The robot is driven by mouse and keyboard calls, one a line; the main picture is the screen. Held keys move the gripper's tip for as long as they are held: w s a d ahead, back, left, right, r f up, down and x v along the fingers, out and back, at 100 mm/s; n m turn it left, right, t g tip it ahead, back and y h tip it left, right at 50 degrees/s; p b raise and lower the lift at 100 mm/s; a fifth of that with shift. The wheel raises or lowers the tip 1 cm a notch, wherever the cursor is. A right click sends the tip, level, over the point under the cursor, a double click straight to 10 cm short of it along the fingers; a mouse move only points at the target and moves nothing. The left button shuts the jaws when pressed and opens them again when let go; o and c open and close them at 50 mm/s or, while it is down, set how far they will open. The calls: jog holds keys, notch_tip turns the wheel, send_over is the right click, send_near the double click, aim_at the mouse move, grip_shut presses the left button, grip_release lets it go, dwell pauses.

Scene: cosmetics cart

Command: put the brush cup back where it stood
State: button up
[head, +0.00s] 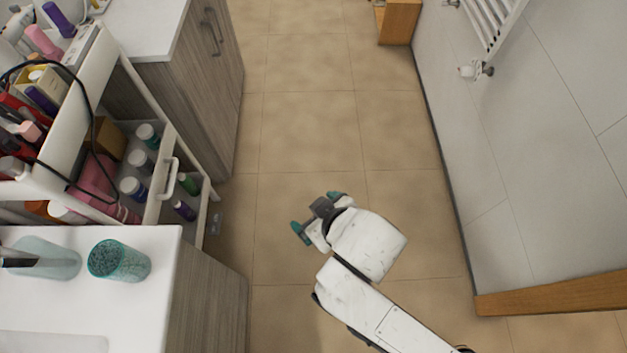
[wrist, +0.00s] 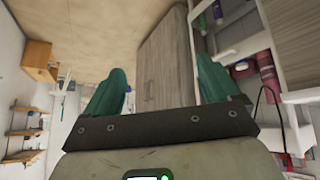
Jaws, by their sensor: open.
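A teal, speckled cup (head: 118,260) stands on the white countertop (head: 150,290) at the lower left of the head view, near the counter's right edge. It may be the brush cup; I cannot make out brushes in it. My gripper (head: 317,212) is open and empty over the tiled floor, right of the counter and apart from the cup. Its two teal fingers also show spread apart in the wrist view (wrist: 160,85), with nothing between them. The cup is not visible in the wrist view.
A teal-based dispenser (head: 45,258) stands left of the cup. A white cart (head: 160,190) crowded with cosmetics, a black cable looping over its side, stands behind the counter. A grey wood cabinet (head: 205,90) is beyond it. The floor (head: 310,130) is clear; a wall bounds the right.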

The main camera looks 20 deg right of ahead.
jog(key=s+d+f+m+g, duration=0.2)
jog(key=s+d+g, duration=0.1)
jog(key=s+d, duration=0.4)
jog(key=s+d+f+m+g+h, duration=0.1)
jog(key=s+d+f+m+g, duration=0.1)
jog(key=s+d, duration=0.5)
jog(key=shift+s+d+f+g, duration=0.25)
jog(key=shift+d+f+g, duration=0.2)
jog(key=shift+d, duration=0.65)
